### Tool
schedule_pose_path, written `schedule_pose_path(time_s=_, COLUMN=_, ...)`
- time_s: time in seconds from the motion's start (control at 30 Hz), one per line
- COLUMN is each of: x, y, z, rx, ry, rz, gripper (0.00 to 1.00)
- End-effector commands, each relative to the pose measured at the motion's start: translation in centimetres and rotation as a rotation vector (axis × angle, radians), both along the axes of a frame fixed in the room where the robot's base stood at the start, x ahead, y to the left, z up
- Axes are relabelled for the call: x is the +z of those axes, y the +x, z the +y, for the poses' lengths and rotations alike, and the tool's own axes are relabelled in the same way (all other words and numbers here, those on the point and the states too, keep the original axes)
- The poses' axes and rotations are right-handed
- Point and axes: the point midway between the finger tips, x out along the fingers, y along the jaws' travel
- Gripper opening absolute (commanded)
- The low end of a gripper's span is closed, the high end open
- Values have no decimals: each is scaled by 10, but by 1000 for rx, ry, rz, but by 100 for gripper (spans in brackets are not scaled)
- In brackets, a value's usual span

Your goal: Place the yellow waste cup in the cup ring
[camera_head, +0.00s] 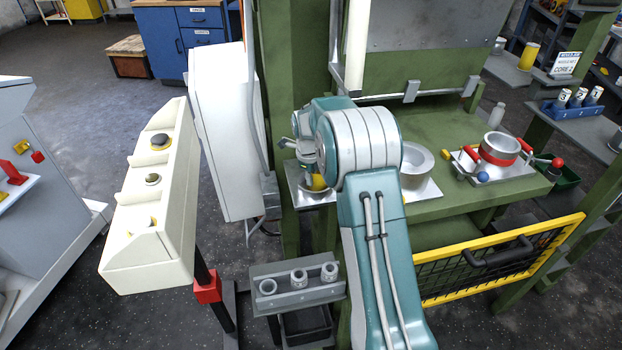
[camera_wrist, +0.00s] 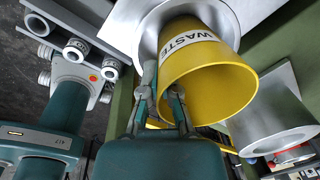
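The yellow waste cup (camera_wrist: 205,65), with a white WASTE label, fills the upper middle of the wrist view, its open mouth toward the camera. A silver flared ring (camera_wrist: 147,30) shows around its far part. The cup looks set into this ring, but how deep is hidden. My gripper (camera_wrist: 163,92) is at the cup's near rim, one finger by the outer wall and one over the mouth. The fingers look apart; contact is unclear. In the head view, a small part of the cup (camera_head: 319,183) shows below my wrist, above a metal plate (camera_head: 312,197); my arm hides much there.
A second silver ring (camera_head: 416,160) stands right of my arm on the green bench. A pot with red clamps (camera_head: 499,150) is farther right. A grey rack with several small sockets (camera_head: 299,285) stands below. A control box (camera_head: 155,200) stands left, a yellow-framed guard (camera_head: 500,260) in front.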

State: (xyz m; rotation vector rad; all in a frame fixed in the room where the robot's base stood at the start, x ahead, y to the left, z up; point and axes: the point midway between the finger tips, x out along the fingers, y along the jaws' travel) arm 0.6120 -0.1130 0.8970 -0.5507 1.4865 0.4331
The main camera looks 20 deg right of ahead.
Motion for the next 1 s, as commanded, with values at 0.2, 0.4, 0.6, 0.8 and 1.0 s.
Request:
schedule_pose_path(time_s=0.2, x=0, y=0, z=0, rx=1, ry=0, rz=0, gripper=0)
schedule_pose_path(time_s=0.4, x=-2, y=0, z=0, rx=1, ry=0, rz=0, gripper=43)
schedule_pose_path(time_s=0.6, x=-2, y=0, z=0, rx=1, ry=0, rz=0, gripper=43)
schedule_pose_path(time_s=0.8, x=2, y=0, z=0, rx=1, ry=0, rz=-1, gripper=43)
schedule_pose_path(time_s=1.0, x=33, y=-1, z=2, rx=1, ry=-2, rz=-5, gripper=43)
